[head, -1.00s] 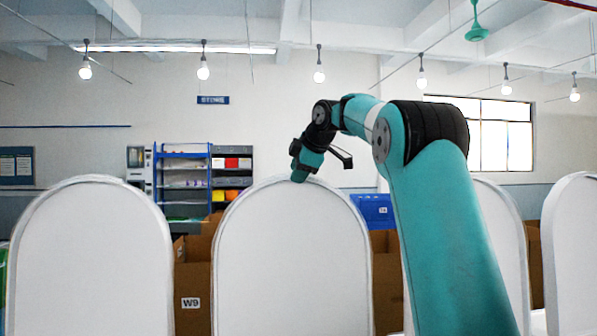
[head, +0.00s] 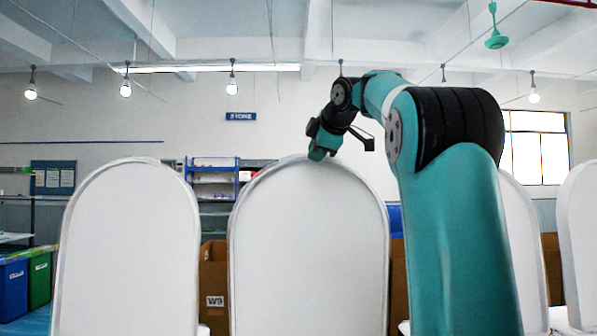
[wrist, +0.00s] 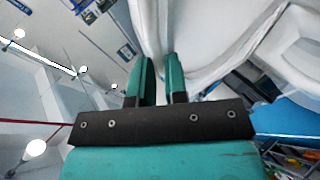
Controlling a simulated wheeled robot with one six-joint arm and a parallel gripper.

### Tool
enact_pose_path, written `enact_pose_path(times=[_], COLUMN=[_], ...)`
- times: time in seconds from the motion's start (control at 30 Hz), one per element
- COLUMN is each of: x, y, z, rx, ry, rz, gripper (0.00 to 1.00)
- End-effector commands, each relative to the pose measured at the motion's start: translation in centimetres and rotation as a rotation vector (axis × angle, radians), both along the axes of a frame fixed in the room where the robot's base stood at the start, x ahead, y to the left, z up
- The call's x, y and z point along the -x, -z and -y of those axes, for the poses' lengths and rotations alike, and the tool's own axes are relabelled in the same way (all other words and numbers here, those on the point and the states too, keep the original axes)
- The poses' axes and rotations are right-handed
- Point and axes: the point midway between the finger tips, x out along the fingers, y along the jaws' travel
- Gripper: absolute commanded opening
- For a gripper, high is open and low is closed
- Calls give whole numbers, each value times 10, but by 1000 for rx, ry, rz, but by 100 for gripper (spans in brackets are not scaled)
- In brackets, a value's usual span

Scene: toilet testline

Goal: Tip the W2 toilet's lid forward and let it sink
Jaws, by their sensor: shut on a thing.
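A white toilet lid (head: 308,250) stands raised in the middle of the head view, its rounded top edge highest. My gripper (head: 320,153) is at the top of this lid's edge. In the wrist view the two teal fingers of my gripper (wrist: 162,75) are close together with the pale lid edge (wrist: 153,35) between them. The gripper is shut on the lid's rim. No W2 label shows, so I cannot read which toilet this is. The bowl below the lid is hidden in the head view.
Other raised white lids stand at the left (head: 130,250) and right (head: 585,240), with narrow gaps between. A cardboard box (head: 213,285) labelled W9 is behind. Blue and green bins (head: 38,280) stand at far left, shelves (head: 212,190) at the back.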

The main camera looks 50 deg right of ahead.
Motion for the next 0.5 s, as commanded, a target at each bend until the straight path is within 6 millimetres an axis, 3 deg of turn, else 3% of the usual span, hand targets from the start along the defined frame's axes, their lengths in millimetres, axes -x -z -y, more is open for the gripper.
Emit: enact_pose_path(times=[0.03, 0.2, 0.5], x=[9, 26, 34], y=[10, 13, 9], z=[-4, -21, -31], rx=[14, 45, 60], ry=[9, 11, 11], rz=[13, 42, 56], gripper=[0, 0, 0])
